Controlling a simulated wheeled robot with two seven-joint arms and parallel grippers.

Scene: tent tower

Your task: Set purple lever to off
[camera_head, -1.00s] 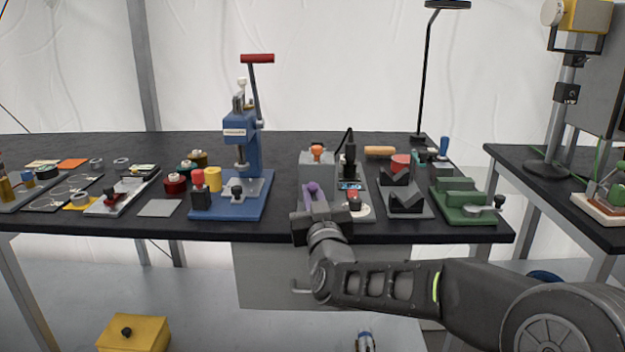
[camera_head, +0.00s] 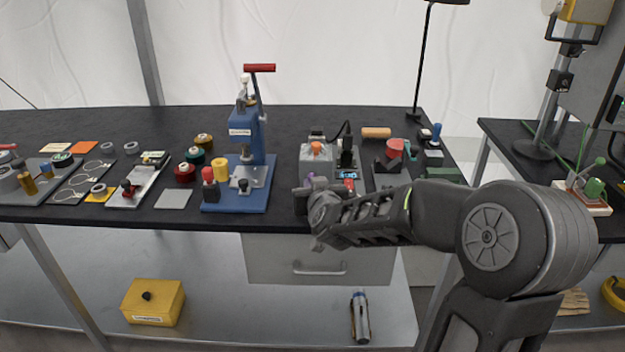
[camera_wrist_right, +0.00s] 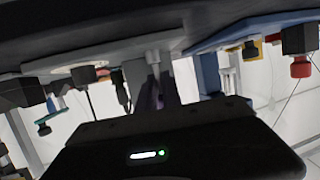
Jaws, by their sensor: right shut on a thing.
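The purple lever (camera_head: 310,178) is in front of a grey box with an orange knob (camera_head: 316,150) near the table's front edge. Only a small purple patch shows in the head view; my right wrist hides the rest. My right gripper (camera_head: 311,189) is at the lever and shut on it. In the right wrist view, tilted and nearly upside down, a dark purple strip of the lever (camera_wrist_right: 151,97) shows beyond the dark gripper body. The lever's exact angle cannot be told. My left gripper is not in view.
A blue press (camera_head: 246,165) with a red handle stands left of the lever. A red button (camera_head: 349,184) and a small display (camera_head: 347,174) are close on the right. A drawer (camera_head: 320,262) hangs under the table edge. A yellow box (camera_head: 153,303) is on the lower shelf.

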